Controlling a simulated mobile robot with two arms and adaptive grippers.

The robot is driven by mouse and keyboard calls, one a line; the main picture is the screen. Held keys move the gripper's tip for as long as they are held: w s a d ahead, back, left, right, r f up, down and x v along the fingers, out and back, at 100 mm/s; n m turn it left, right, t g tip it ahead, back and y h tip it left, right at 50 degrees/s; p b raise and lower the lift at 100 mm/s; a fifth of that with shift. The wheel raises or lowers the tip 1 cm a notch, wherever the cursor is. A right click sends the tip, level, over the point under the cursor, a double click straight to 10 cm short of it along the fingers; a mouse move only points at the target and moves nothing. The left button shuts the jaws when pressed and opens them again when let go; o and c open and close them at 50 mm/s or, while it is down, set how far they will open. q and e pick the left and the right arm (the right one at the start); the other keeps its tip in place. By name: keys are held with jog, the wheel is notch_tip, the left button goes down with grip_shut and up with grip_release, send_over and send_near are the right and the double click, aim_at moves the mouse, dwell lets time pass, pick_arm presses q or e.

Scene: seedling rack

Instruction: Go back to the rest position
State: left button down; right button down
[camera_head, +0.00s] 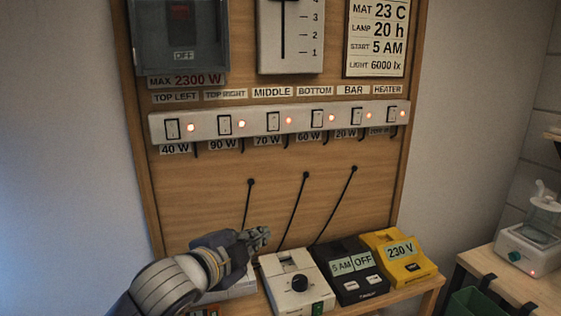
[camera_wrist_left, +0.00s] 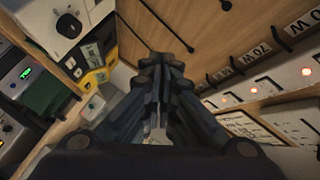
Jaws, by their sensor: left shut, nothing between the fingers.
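My left gripper (camera_head: 262,236) comes in from the lower left in the head view, in front of the wooden panel's lower part and above the devices on the shelf. Its fingers are shut with nothing between them. In the left wrist view the left gripper (camera_wrist_left: 157,62) shows its fingers together in the middle of the picture. It is apart from the switch strip (camera_head: 270,122), which is higher on the panel. My right gripper is not in either view.
A white dial box (camera_head: 270,268), a black timer (camera_head: 345,262) and a yellow 230 V meter (camera_head: 420,268) stand on the shelf below the panel. Cables hang above them. A side table (camera_head: 515,284) with a white device stands at right, a green bin (camera_head: 478,302) beside it.

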pick_arm(q)
jog(key=s+a+f+n+g+y, duration=0.25)
jog(key=s+f+n, duration=0.35)
jog(key=f, duration=0.5)
jog(key=s+a+f+n+g+y, duration=0.1)
jog(key=s+a+f+n+g, duration=0.2)
jog(key=s+f, duration=0.6)
jog(key=s+a+f+n+g+y, duration=0.1)
jog(key=s+a+f+n+g, duration=0.15)
jog(key=s+a+f, duration=0.4)
jog(key=s+a+f+n+g+y, duration=0.2)
jog(key=s+a+f+n, duration=0.15)
jog(key=s+f, duration=0.65)
jog(key=s+f+g, duration=0.1)
jog(key=s+f, duration=0.2)
jog(key=f, duration=2.1)
jog(key=s+a+f+g, duration=0.1)
jog(key=s+a+f, duration=0.1)
jog(key=s+f, duration=1.4)
jog(key=shift+s+a+f+g, duration=0.2)
jog(key=shift+s+g, duration=0.1)
jog(key=shift+s, duration=0.25)
